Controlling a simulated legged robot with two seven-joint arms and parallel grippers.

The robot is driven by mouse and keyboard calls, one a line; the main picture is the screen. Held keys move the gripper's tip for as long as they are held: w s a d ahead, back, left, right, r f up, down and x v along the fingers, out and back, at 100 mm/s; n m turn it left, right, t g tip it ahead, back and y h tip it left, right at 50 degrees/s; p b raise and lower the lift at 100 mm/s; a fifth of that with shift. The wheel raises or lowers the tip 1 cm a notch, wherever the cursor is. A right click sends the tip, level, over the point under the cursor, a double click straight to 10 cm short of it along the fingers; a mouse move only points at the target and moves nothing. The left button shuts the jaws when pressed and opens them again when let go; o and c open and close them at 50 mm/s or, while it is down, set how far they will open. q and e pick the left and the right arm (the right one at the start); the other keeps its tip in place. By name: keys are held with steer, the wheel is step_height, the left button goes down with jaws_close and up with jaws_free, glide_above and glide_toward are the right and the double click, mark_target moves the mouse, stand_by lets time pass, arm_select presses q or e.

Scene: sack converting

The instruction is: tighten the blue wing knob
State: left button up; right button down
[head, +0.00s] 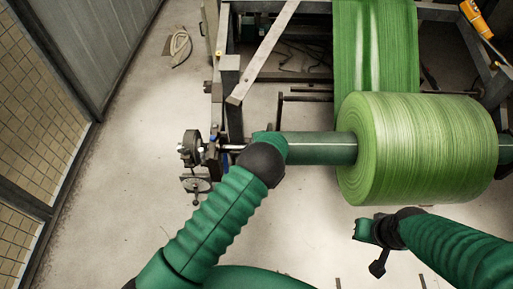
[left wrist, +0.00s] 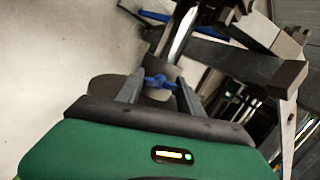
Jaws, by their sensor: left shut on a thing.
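The blue wing knob (left wrist: 158,81) shows in the left wrist view, in front of a dark round fitting. My left gripper (left wrist: 160,84) has one grey finger on each side of it and is shut on it. In the head view the left arm reaches up to the machine's left side, at the end of the roll's shaft; the knob is too small to make out there. My right gripper (head: 375,242) hangs below the roll, away from the knob, and its jaw opening cannot be made out.
A large green roll (head: 420,148) sits on a dark green shaft (head: 318,148), with a green web (head: 375,50) rising behind it. A grey metal frame (head: 229,80) stands behind the shaft. A coiled strap (head: 180,45) lies on the floor.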

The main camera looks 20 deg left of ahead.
arm_select(q)
steer(key=shift+s+f+m, duration=0.15)
steer(key=shift+m, duration=0.15)
